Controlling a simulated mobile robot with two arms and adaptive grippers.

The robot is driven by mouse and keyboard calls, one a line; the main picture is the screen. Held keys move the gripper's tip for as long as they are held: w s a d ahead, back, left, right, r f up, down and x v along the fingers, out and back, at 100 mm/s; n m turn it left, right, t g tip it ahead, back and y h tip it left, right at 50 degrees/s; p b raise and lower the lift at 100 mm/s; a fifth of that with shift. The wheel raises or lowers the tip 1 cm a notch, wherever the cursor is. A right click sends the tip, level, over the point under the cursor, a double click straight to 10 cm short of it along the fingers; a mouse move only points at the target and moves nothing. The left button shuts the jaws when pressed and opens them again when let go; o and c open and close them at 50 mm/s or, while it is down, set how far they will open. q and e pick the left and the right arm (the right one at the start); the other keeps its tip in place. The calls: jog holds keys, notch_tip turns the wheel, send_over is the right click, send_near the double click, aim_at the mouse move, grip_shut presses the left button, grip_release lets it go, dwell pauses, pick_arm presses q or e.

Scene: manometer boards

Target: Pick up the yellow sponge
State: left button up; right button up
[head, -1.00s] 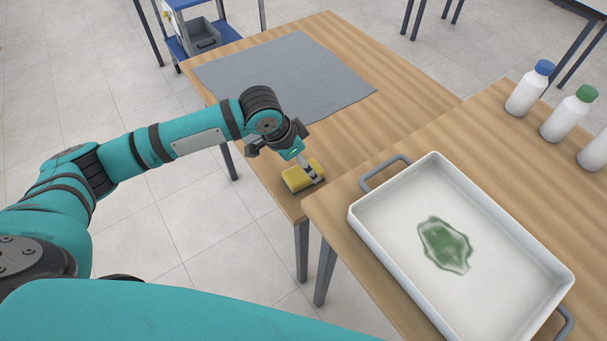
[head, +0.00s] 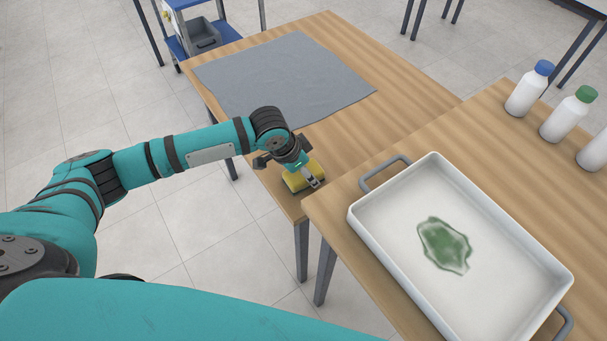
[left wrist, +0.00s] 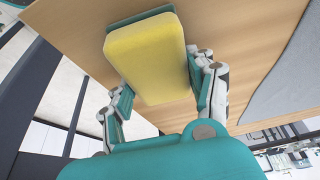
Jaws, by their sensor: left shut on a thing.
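The yellow sponge (head: 294,182) lies near the front corner of the left wooden table, partly hidden by my left gripper in the head view. In the left wrist view the sponge (left wrist: 148,62) sits between the two fingers, with a teal layer at its far edge. My left gripper (head: 311,179) is down at the sponge and shut on it; it also shows in the left wrist view (left wrist: 160,88). I cannot tell whether the sponge touches the table or is slightly raised. My right gripper is not in view.
A white tray (head: 362,222) with grey handles and a green stain inside stands on the right table. White bottles (head: 525,97) with coloured caps stand behind it. A grey cloth (head: 285,75) covers the left table's far part. A gap separates the two tables near the front.

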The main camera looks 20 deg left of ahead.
pick_arm(q)
notch_tip(320, 180, up, 10)
dwell(0.7)
